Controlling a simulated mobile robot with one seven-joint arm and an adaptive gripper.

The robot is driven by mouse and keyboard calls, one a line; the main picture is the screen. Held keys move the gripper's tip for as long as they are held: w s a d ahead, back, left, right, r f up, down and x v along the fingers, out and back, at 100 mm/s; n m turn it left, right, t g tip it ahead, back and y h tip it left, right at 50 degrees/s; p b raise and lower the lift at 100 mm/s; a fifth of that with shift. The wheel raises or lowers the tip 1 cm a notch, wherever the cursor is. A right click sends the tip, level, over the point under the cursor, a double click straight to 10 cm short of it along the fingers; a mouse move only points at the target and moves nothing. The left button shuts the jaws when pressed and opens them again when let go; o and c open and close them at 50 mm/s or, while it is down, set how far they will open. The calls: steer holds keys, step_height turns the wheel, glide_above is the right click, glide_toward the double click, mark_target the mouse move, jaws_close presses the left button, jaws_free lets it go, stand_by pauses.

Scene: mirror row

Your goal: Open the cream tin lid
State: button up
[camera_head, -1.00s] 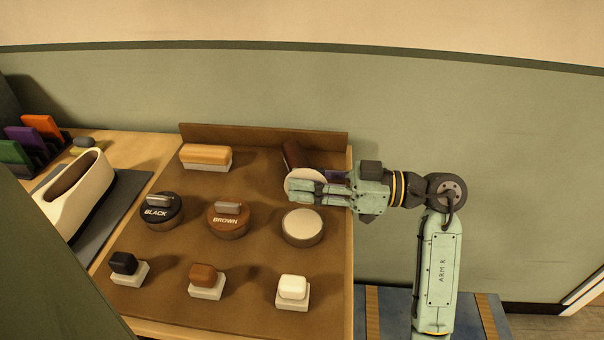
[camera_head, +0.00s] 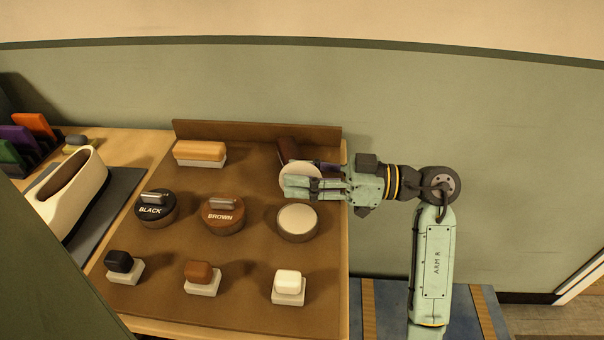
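The cream tin (camera_head: 297,222) stands at the right of the brown mat, below my gripper. Its top shows a pale, flat round surface with no knob, unlike the two tins beside it. A pale round disc (camera_head: 299,171), seemingly the cream lid, is behind the tin, partly covered by my fingers. My gripper (camera_head: 291,188) reaches in from the right, its fingers pointing left across the disc. The lid's handle is hidden, and I cannot tell whether the fingers grip it or whether the disc rests on the mat.
The black tin (camera_head: 152,211) and brown tin (camera_head: 222,220) wear knobbed lids. Several small blocks on pale bases line the front. A wooden brush (camera_head: 200,151) and a dark brown object (camera_head: 286,149) lie at the back by a raised board (camera_head: 255,132). A white holder (camera_head: 77,188) stands left.

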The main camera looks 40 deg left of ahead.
steer(key=v, duration=1.2)
stand_by(0.3)
